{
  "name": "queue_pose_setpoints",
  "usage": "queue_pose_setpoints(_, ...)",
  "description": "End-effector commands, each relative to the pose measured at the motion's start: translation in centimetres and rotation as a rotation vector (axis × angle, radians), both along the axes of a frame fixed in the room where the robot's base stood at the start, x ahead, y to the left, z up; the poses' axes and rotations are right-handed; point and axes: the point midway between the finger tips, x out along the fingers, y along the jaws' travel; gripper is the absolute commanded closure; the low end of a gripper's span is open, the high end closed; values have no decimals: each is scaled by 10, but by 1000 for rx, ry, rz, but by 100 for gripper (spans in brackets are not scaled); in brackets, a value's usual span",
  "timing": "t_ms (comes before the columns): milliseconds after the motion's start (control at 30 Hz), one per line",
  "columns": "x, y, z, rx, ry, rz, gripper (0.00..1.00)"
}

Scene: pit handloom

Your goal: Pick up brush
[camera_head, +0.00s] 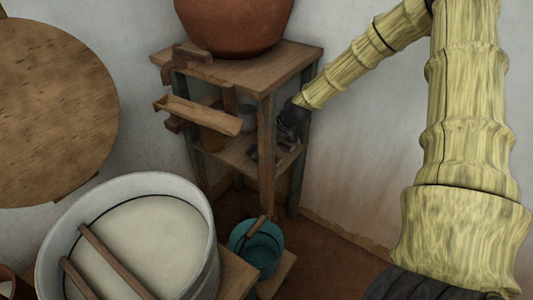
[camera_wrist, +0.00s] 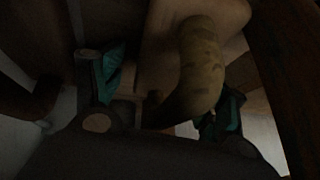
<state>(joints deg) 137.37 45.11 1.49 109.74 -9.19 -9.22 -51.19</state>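My gripper (camera_head: 270,150) reaches from the right between the top and the lower shelf of a wooden stand (camera_head: 262,80). In the wrist view its two fingers with teal pads (camera_wrist: 168,98) stand apart. A rounded tan piece (camera_wrist: 201,62) with a pale wooden part behind it lies between and beyond the fingers, nearer the right one. It may be the brush, but the dark view does not make this certain. A gap shows between it and the left finger. In the head view I cannot pick out the brush at my gripper.
A large clay pot (camera_head: 235,25) stands on the stand. A half-round wooden trough (camera_head: 200,114) juts from its left side, above a brown cup (camera_head: 213,140). A teal bucket (camera_head: 262,250) and a white tub (camera_head: 195,262) with sticks across it stand in front. Stand posts flank my gripper closely.

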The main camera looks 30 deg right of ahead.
Motion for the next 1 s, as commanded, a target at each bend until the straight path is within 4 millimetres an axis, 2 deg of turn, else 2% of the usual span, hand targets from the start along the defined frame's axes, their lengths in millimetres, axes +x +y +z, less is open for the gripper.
queue_pose_setpoints(33, 0, 0, 0, 0, 0, 0, 37)
queue_pose_setpoints(267, 0, 0, 0, 0, 0, -1, 79)
queue_pose_setpoints(633, 0, 0, 5, 0, 0, 0, 79)
queue_pose_setpoints(933, 1, 0, 40, 0, -2, 0, 79)
queue_pose_setpoints(1000, -10, -9, 37, 2, 0, -2, 79)
